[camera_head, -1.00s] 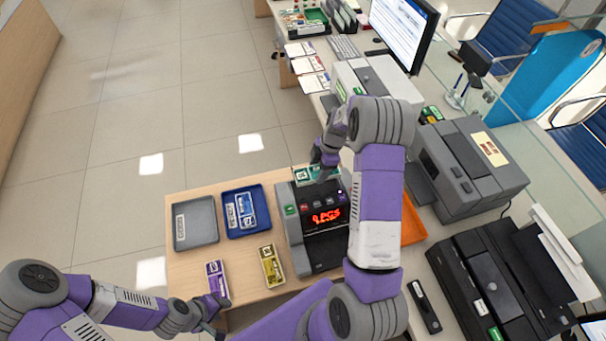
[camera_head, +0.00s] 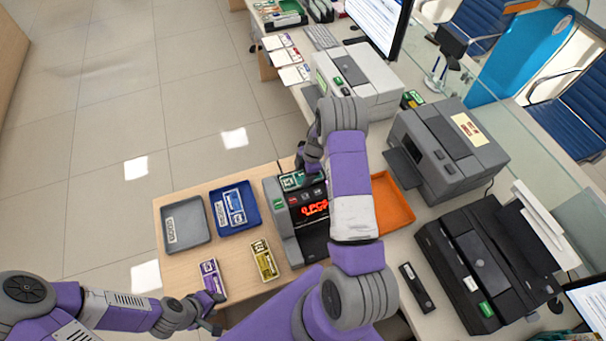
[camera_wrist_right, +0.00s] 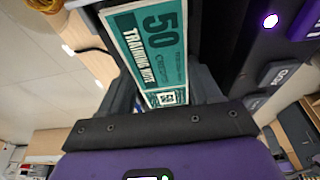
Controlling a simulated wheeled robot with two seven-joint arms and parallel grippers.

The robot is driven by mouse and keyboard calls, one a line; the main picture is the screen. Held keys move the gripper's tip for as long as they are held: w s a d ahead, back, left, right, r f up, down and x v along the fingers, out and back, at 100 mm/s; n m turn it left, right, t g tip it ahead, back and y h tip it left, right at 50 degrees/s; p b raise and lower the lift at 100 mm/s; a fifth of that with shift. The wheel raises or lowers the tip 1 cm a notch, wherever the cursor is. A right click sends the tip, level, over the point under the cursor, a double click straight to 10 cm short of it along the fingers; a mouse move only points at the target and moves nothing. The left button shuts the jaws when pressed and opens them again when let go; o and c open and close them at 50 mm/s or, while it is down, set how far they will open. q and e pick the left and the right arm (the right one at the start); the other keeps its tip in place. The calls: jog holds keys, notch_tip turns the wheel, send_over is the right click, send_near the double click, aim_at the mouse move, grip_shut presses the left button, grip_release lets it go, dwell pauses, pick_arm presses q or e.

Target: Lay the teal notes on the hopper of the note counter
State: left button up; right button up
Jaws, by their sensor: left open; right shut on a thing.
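The teal notes (camera_head: 291,181) are at the back end of the note counter (camera_head: 284,225), over its hopper area. My right gripper (camera_head: 306,175) is shut on them, partly hidden by my own arm. In the right wrist view the teal notes (camera_wrist_right: 155,48) show a large 50 and extend out from the dark jaws; I cannot tell whether they touch the hopper. The counter's red display is lit. My left gripper (camera_head: 215,327) is open and empty at the table's front edge, close to the purple notes (camera_head: 210,279).
Yellow notes (camera_head: 263,260) lie left of the counter. A grey tray (camera_head: 186,238) and a blue tray (camera_head: 222,231) holding blue notes stand at the left. An orange tray (camera_head: 396,209) is right of the counter. Dark printers (camera_head: 480,265) stand on the right desk.

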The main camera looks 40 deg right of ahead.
jog(key=shift+f, duration=0.1)
jog(key=o, duration=0.7)
jog(key=shift+f+b, duration=0.1)
jog(key=shift+b, duration=0.2)
jog(key=o, duration=0.5)
jog(key=shift+r, duration=0.2)
jog(key=shift+r+p, duration=0.25)
jog(key=shift+p, duration=0.1)
jog(key=b+v, duration=0.1)
jog(key=v, duration=1)
jog(key=shift+r, duration=0.3)
